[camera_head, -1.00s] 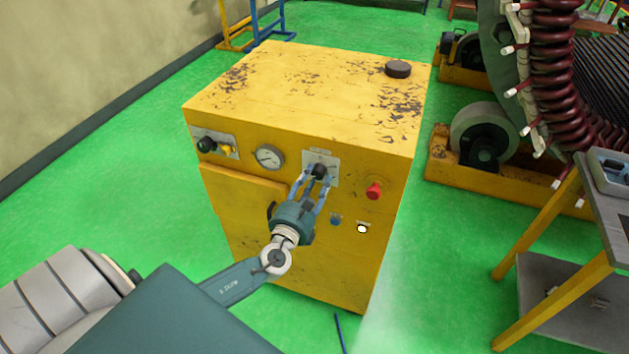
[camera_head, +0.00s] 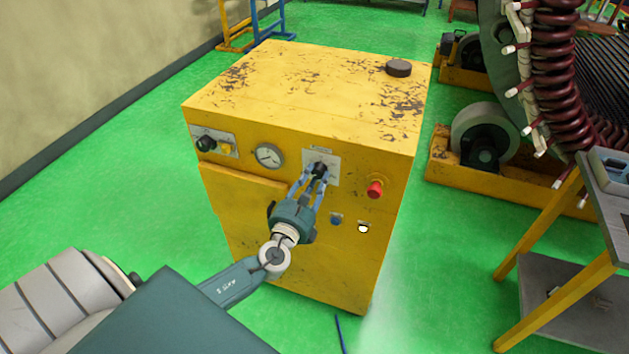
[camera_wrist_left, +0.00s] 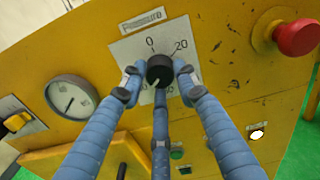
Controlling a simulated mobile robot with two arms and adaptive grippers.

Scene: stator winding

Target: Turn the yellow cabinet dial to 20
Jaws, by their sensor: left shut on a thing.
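The yellow cabinet (camera_head: 290,95) stands in the middle of the head view. Its black round dial (camera_head: 319,170) sits on a pale scale plate on the front. In the left wrist view the dial (camera_wrist_left: 159,70) is below a "Pressure" label, with 0 above it and 20 at its upper right. A pale mark shows at the knob's lower edge; its exact reading is unclear. My left gripper (camera_head: 315,177) is shut on the dial, its blue fingers around the knob in the wrist view (camera_wrist_left: 160,80). My right gripper is not in view.
A round gauge (camera_head: 269,156) is left of the dial and a red button (camera_head: 375,189) is to its right. A black knob (camera_head: 206,144) is further left. A side table (camera_head: 606,205) stands at the right.

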